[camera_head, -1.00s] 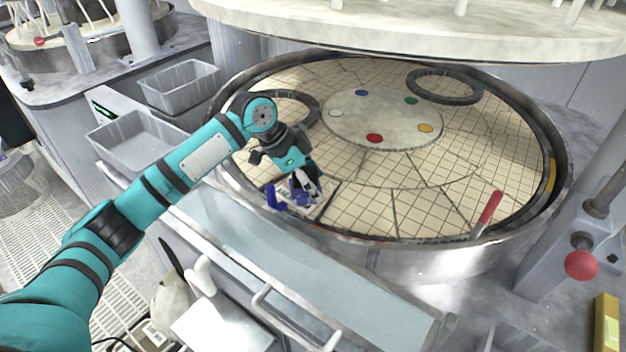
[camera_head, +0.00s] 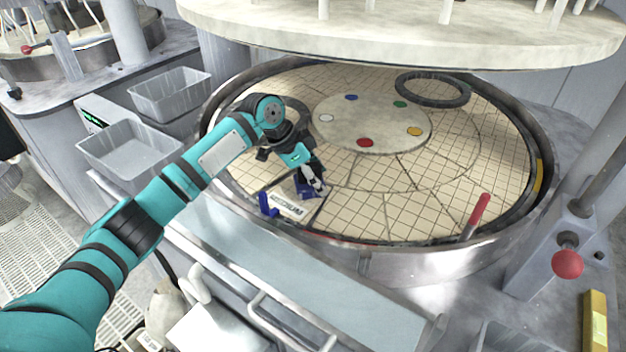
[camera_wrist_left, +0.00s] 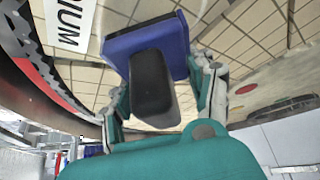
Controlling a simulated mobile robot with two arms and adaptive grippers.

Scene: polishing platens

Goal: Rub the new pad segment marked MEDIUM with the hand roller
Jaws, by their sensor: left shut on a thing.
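My left gripper (camera_head: 314,183) is shut on the hand roller (camera_head: 303,190), which shows in the left wrist view as a blue block (camera_wrist_left: 170,35) with a black grip between the fingers. The pad segment marked MEDIUM (camera_head: 288,205) lies at the near edge of the round platen (camera_head: 400,215). Part of its white label (camera_wrist_left: 68,20), reading "DIUM", shows in the left wrist view. The roller is over or on the segment's far right part, beside the label. I cannot tell whether it touches. My right gripper is not in view.
A blue upright piece (camera_head: 267,205) stands at the platen rim left of the label. A red handle (camera_head: 477,214) rises at the near right of the platen. A dark ring (camera_head: 433,89) lies at the back. The large upper plate (camera_head: 400,40) hangs above the back.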

